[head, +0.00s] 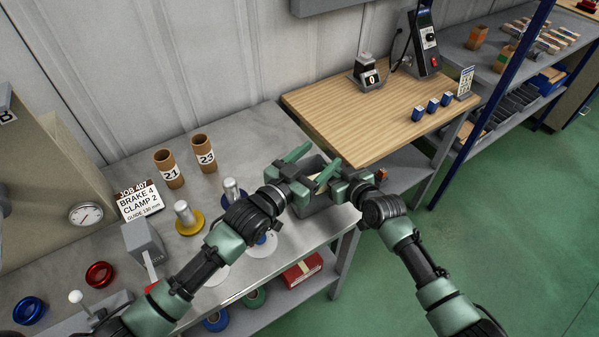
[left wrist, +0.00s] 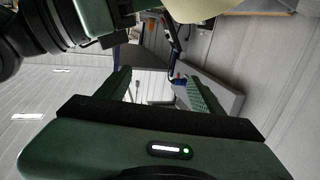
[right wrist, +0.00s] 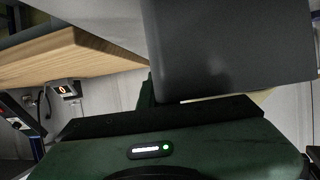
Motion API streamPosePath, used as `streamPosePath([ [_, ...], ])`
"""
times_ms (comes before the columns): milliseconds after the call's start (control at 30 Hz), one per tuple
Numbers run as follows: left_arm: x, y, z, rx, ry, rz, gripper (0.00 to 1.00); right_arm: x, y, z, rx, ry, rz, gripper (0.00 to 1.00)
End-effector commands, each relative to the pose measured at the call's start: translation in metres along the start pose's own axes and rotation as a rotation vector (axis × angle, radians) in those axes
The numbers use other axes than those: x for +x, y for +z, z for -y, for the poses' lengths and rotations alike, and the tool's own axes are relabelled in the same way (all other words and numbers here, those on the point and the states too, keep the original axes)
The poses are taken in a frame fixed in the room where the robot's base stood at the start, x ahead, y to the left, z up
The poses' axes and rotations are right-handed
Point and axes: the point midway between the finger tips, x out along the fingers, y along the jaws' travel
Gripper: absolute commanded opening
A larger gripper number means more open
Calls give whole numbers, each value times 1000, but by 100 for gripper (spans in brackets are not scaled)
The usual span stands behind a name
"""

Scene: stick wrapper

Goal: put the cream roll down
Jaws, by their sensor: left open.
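A cream curve also shows at the top of the left wrist view (left wrist: 195,9), and a cream sliver in the right wrist view (right wrist: 262,97). My left gripper (head: 293,165) is open, its fingers apart with nothing seen between them. My right gripper (head: 332,178) is at the bin's right side, close to the cream surface. The bin hides most of its fingers in the right wrist view, so its grip cannot be told.
The grey bin (head: 313,206) stands at the metal bench's right end. Cardboard tubes (head: 169,169), a job sign (head: 138,201) and spindles (head: 187,218) stand left on the bench (head: 240,135).

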Motion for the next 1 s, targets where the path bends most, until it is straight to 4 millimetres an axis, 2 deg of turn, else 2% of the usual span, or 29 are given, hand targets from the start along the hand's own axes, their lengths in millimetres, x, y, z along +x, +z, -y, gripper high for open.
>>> streamPosePath([
  [33,-14,1,0,0,-1,2,67,0,0,0,0,1,1,0],
  [200,-52,1,0,1,0,2,67,0,0,0,0,1,1,0],
  [400,-82,1,0,0,-1,1,67,0,0,0,0,0,0,0],
  [567,-91,0,0,0,-1,0,67,0,0,0,0,0,0,0],
  [800,-92,0,0,0,-1,-1,67,0,0,0,0,0,0,0],
  [833,-92,0,0,1,-1,-1,67,0,0,0,0,0,0,5],
  [900,-92,0,0,0,-1,-1,67,0,0,0,0,0,0,25],
  [933,-92,0,0,0,-1,-1,67,0,0,0,0,0,0,28],
  [1000,-92,0,0,0,-1,-1,67,0,0,0,0,0,0,28],
])
